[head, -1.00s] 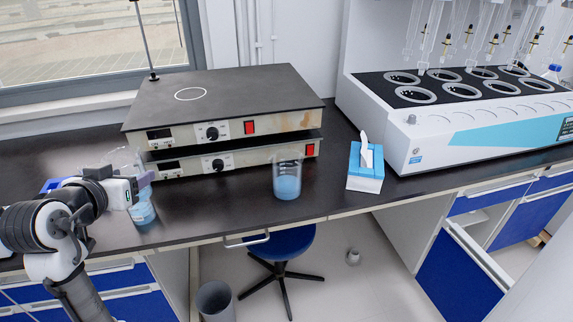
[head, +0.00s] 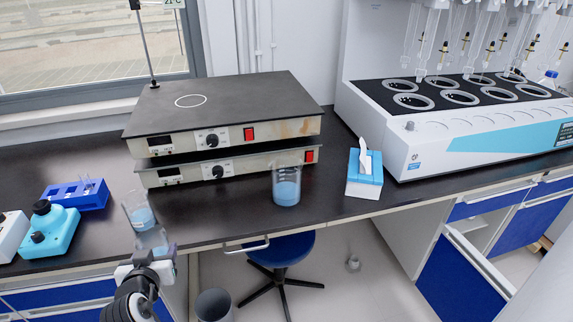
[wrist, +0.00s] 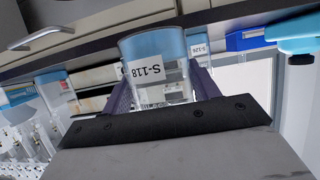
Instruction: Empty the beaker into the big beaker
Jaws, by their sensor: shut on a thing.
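My gripper (head: 154,250) is at the front edge of the bench on the left. In the wrist view its fingers are shut on a clear beaker labelled S-118 (wrist: 158,68), with blue liquid in its base. The head view shows the held beaker only as a blur. A second small beaker with blue liquid (head: 141,214) stands just behind it; a label S-126 (wrist: 198,48) shows in the wrist view. A larger-looking clear beaker with blue liquid (head: 287,190) stands upright in front of the hotplates, well right of my gripper. It seems to show at the wrist view's left (wrist: 55,95).
Two stacked hotplates (head: 225,108) stand behind the beakers. A blue tissue box (head: 364,184) is right of the large beaker, beside a white multi-position distiller (head: 440,150). A blue rack (head: 76,195) and a teal device (head: 50,232) are at the left.

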